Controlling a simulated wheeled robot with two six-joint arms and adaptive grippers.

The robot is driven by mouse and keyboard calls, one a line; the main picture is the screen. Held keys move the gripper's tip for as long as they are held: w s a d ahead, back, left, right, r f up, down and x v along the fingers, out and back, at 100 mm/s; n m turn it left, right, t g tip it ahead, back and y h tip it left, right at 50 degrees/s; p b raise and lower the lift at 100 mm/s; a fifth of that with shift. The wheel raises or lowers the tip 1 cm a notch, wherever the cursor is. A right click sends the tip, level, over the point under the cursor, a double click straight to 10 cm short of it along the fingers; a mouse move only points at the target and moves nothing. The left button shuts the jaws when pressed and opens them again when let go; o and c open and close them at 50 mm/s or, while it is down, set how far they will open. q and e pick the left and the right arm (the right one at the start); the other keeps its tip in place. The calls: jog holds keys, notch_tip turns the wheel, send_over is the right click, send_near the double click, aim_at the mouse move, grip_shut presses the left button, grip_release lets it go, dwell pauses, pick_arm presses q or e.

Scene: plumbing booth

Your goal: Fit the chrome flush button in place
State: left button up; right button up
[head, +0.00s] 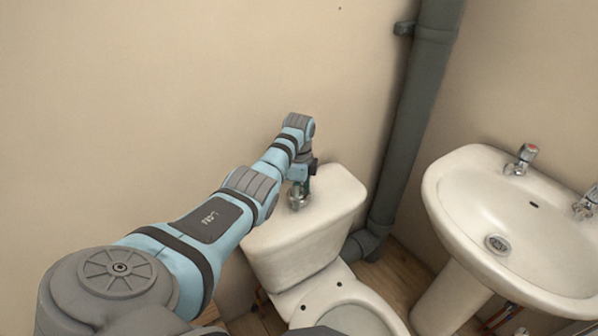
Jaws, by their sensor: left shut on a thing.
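My left gripper (299,191) points down over the lid of the white toilet cistern (330,205). It is shut on the chrome flush button (297,202), a small shiny round piece at its fingertips. The button is at the top of the lid, left of its middle. I cannot tell whether it touches the lid or sits in a hole, as the gripper and wrist cover part of it. My right gripper is not in view.
A white washbasin (450,190) with two taps stands at the right. A grey soil pipe (408,130) runs up the wall corner behind the cistern. The toilet bowl (350,312) is below the cistern. The right part of the lid is clear.

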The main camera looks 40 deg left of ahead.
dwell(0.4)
pick_arm(q)
jog(key=o, duration=1.4)
jog(key=shift+f, duration=0.1)
notch_tip(320, 180, up, 12)
